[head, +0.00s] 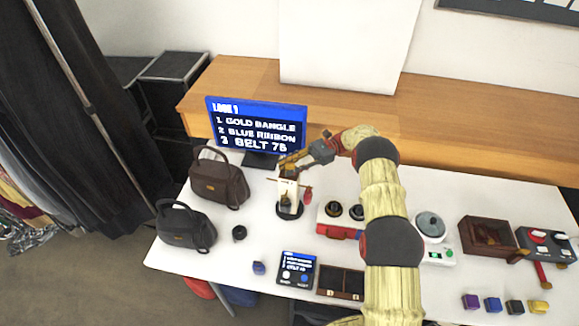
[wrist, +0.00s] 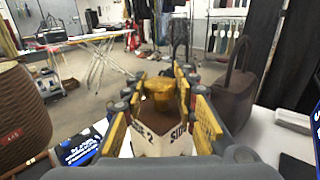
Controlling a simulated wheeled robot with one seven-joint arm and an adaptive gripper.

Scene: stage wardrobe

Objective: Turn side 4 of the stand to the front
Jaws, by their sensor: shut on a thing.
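The stand (head: 288,196) is a white upright block on a black round base (head: 289,212), left of the table's middle. In the wrist view its top shows a brown upper surface and a gold knob (wrist: 158,92). Two white faces meet at a corner towards the camera. The left one (wrist: 148,143) reads "SIDE 2"; the right one (wrist: 181,139) starts "SID", its number hidden by a finger. My gripper (head: 288,172) comes down from above and is shut on the knob. A small red piece (head: 307,194) hangs at the stand's right side.
A monitor (head: 257,125) behind the stand lists gold bangle, blue ribbon and belt 75. Two dark handbags (head: 218,182) (head: 186,230) stand to the left. A red-and-white box with dials (head: 338,230) is close on the right. A small screen panel (head: 297,268) lies in front.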

